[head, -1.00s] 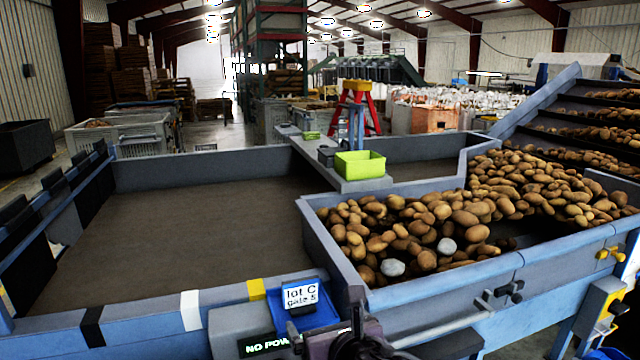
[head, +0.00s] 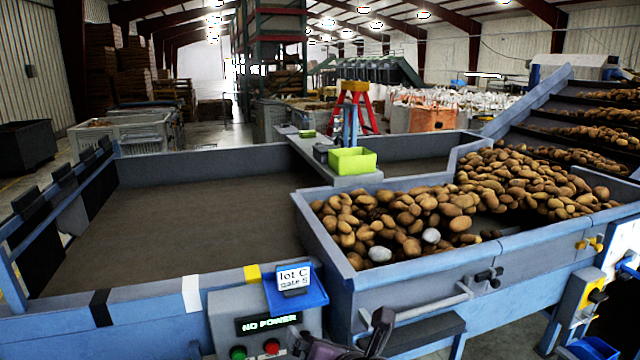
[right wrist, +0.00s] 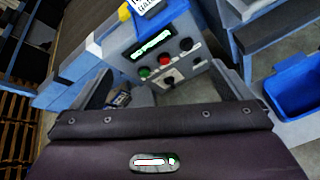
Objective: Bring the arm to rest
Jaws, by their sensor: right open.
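My right gripper (head: 342,340) is at the bottom edge of the head view, just right of the grey control box (head: 262,333), with only its upper part showing. In the right wrist view the gripper (right wrist: 165,82) is open, its two fingers spread wide with nothing between them. The control box (right wrist: 155,50) lies beyond the fingers, with a lit green display, a green button, a red button and other controls. In the head view the display reads NO POWER. My left gripper is not in view.
A blue tray with a lot C gate 5 card (head: 294,280) stands on the box. Behind are an empty brown belt (head: 200,215) and a bin wall (head: 430,268) around potatoes and two pale lumps. A lime tub (head: 352,161) sits on the divider. A blue bin (right wrist: 300,85) is at right.

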